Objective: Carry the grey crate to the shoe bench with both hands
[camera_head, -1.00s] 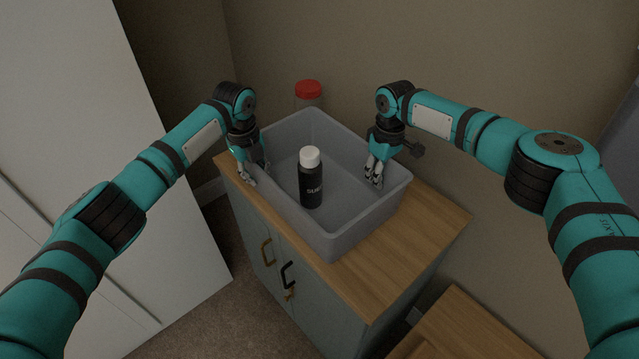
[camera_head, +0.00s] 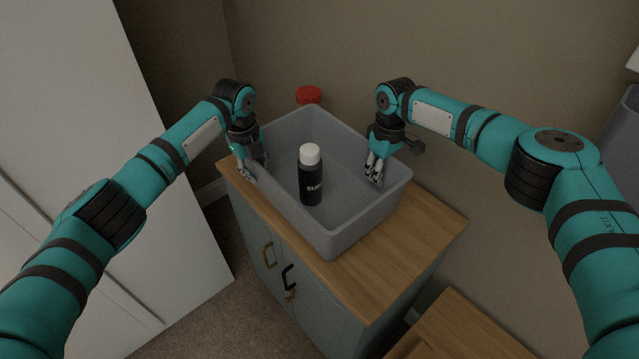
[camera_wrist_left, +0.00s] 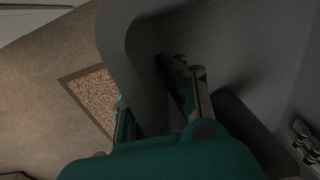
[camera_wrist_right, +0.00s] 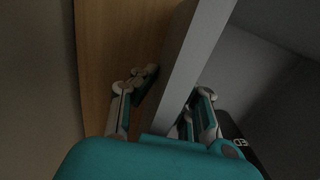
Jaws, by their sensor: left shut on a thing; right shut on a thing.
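The grey crate (camera_head: 350,233) is at the wooden-topped cabinet (camera_head: 395,265), seemingly level and just above its top. A black bottle with a white cap (camera_head: 311,178) stands upright inside it. My left gripper (camera_head: 247,171) is shut on the crate's left wall, one finger inside and one outside; the left wrist view shows the wall (camera_wrist_left: 118,35) between the fingers. My right gripper (camera_head: 374,177) is shut on the right wall, which also runs between its fingers in the right wrist view (camera_wrist_right: 190,70). I cannot tell which piece is the shoe bench.
A jar with a red lid (camera_head: 308,95) stands behind the crate, mostly hidden. A lower wooden surface (camera_head: 460,330) is at the bottom right. A tall white cupboard (camera_head: 90,130) is at the left. Carpet (camera_head: 235,290) shows between cupboard and cabinet.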

